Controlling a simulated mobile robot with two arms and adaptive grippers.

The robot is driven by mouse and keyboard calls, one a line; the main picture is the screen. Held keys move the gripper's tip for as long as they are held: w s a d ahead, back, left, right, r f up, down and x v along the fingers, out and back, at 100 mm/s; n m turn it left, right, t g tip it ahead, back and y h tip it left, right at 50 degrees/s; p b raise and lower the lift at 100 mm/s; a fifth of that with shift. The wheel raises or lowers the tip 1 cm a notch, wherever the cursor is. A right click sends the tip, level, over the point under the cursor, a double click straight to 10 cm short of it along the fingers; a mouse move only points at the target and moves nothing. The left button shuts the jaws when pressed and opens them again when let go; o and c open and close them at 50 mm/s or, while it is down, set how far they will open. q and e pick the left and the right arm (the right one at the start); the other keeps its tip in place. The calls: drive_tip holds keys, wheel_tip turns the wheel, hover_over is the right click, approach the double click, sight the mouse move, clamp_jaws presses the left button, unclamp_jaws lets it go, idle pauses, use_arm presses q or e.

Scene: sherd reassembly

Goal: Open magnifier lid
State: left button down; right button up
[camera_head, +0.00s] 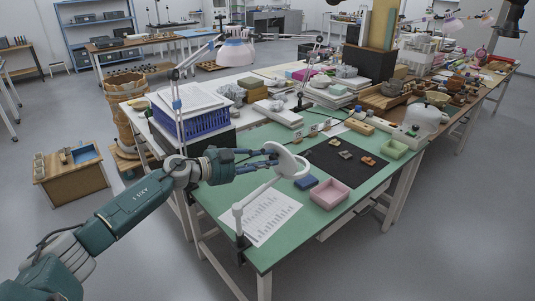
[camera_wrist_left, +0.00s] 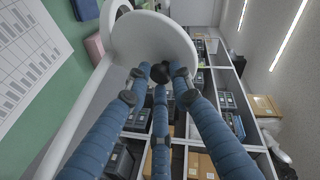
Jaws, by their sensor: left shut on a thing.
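The magnifier (camera_head: 292,164) is a white round head on a white jointed arm (camera_head: 262,192) that is fixed at the table's front edge. In the left wrist view its lid (camera_wrist_left: 150,38) is a white disc close in front of my fingers. Part of a white ring (camera_wrist_left: 112,12) shows past the disc's left side, so the lid appears to stand away from the ring; the exact angle is unclear. My left gripper (camera_head: 271,155) is at the left side of the head. Its blue fingers close on a small dark knob (camera_wrist_left: 160,72) at the lid's edge. My right gripper is out of view.
A blue basket (camera_head: 205,122) and a lamp (camera_head: 235,52) stand behind my left arm.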

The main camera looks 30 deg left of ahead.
use_arm(q)
drive_tip(key=shift+s+f, duration=0.2)
drive_tip(key=shift+f, duration=0.35)
drive_tip(key=shift+s+f, duration=0.15)
drive_tip(key=shift+f, duration=0.35)
drive_tip(key=c, duration=1.7)
unclamp_jaws()
drive_tip(key=shift+d, duration=0.1)
drive_tip(key=shift+o, duration=1.1)
drive_tip(key=shift+w, duration=0.35)
drive_tip(key=shift+r, duration=0.1)
